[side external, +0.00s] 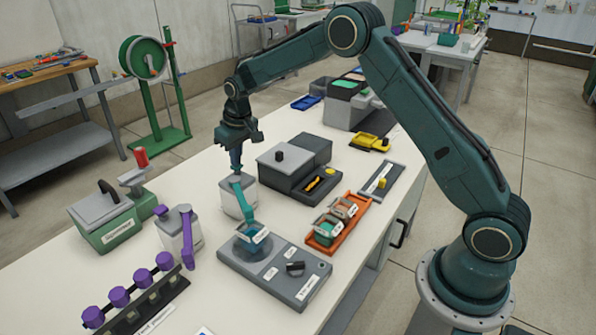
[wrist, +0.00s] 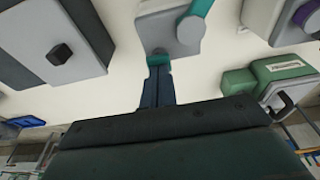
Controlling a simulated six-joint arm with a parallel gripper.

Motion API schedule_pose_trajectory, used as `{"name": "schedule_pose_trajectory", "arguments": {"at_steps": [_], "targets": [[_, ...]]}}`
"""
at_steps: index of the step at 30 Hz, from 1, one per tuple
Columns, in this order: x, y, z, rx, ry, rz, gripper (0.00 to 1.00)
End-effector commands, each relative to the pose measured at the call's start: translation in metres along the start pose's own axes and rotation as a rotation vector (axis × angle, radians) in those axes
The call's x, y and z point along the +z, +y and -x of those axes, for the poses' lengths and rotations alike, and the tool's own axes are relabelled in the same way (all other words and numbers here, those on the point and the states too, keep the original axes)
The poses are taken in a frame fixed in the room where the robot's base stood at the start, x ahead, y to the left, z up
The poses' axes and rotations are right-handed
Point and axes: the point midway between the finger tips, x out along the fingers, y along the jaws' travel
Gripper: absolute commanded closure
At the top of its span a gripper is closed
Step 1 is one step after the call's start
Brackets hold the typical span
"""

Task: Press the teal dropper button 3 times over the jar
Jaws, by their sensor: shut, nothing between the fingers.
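The teal dropper (side external: 239,199) is a pale grey bottle with a teal spout that reaches over the jar. Its teal button (wrist: 160,60) shows at the fingertips in the wrist view. The jar (side external: 252,243) is clear with bluish contents and a white label, and stands on a grey scale-like base. My gripper (side external: 236,166) points down, shut and empty, just above the dropper's top; it also shows in the wrist view (wrist: 159,72). The fingertips overlap the button's edge there. I cannot tell whether they touch it, or whether it is pressed down.
The grey base (side external: 275,272) carries a black knob. A purple dropper (side external: 181,232) and a green box (side external: 105,226) stand to the left. A grey box with a black knob (side external: 280,156) stands behind right. An orange tray (side external: 340,235) with small containers lies right of the jar.

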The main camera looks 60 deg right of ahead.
Motion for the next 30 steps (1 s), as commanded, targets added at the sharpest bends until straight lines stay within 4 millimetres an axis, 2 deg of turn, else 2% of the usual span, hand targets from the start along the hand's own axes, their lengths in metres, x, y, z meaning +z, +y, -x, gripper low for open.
{"name": "schedule_pose_trajectory", "arguments": {"at_steps": [9, 17, 30], "targets": [[0.002, 0.000, -0.008, 0.000, -0.002, 0.000, 1.00], [0.002, 0.000, -0.007, 0.000, -0.003, 0.000, 1.00], [-0.001, 0.000, 0.008, 0.000, -0.002, 0.000, 1.00]]}}
